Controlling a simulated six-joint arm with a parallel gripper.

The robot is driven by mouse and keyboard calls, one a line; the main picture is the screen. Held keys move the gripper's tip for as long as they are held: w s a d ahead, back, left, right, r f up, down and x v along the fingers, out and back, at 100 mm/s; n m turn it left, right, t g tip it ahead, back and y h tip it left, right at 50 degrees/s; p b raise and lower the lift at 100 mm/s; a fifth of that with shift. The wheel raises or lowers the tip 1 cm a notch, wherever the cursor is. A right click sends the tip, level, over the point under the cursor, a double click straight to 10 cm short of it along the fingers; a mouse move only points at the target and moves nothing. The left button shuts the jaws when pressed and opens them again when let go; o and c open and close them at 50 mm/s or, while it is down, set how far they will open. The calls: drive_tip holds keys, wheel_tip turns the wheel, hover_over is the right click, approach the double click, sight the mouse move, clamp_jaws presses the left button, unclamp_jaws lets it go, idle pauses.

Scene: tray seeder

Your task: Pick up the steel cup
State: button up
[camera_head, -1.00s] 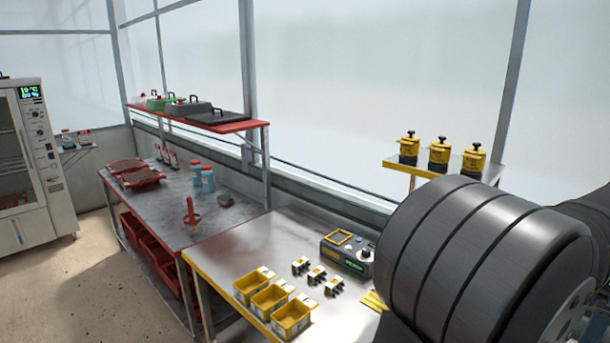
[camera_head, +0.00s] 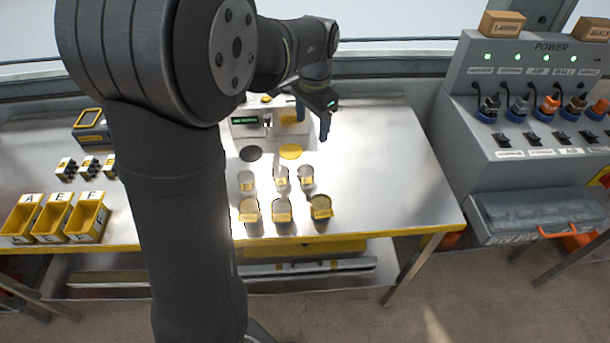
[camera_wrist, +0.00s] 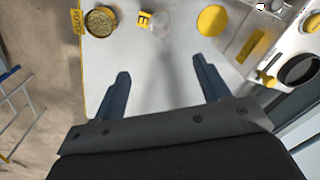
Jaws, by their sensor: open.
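Several small cups stand in two rows on the steel bench. The back row has a left cup (camera_head: 246,181), a middle cup (camera_head: 281,176) and a right cup (camera_head: 306,177). The front-row cups, such as the right one (camera_head: 321,204), carry yellow labels. I cannot tell for sure which is the steel cup. My gripper (camera_head: 313,121) is open, above the bench behind the cups, with nothing between its blue fingers. In the wrist view the open fingers (camera_wrist: 160,67) point toward bare bench; a grain-filled cup (camera_wrist: 101,21) and a pale cup (camera_wrist: 167,23) lie beyond them.
A black disc (camera_head: 251,154) and a yellow disc (camera_head: 291,151) lie behind the cups. A white device (camera_head: 245,120) with a green display stands at the back. Yellow bins (camera_head: 54,216) are at left. The bench's right side is clear; a power panel (camera_head: 540,95) stands beyond it.

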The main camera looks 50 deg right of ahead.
hover_over(307, 171)
drive_tip(key=s+a, duration=0.1)
drive_tip(key=s, duration=0.1)
drive_tip(key=shift+n, duration=0.3)
wheel_tip(307, 171, down, 13)
drive_tip(key=shift+f, duration=0.15)
drive_tip(key=shift+w+a+f, duration=0.1)
drive_tip(key=shift+w+f, duration=0.15)
drive_tip(key=shift+f, duration=1.05)
drive_tip(key=shift+w+f, duration=0.2)
drive_tip(key=shift+f, duration=1.1)
drive_tip(key=c, duration=1.1)
drive_tip(key=shift+r, duration=0.1)
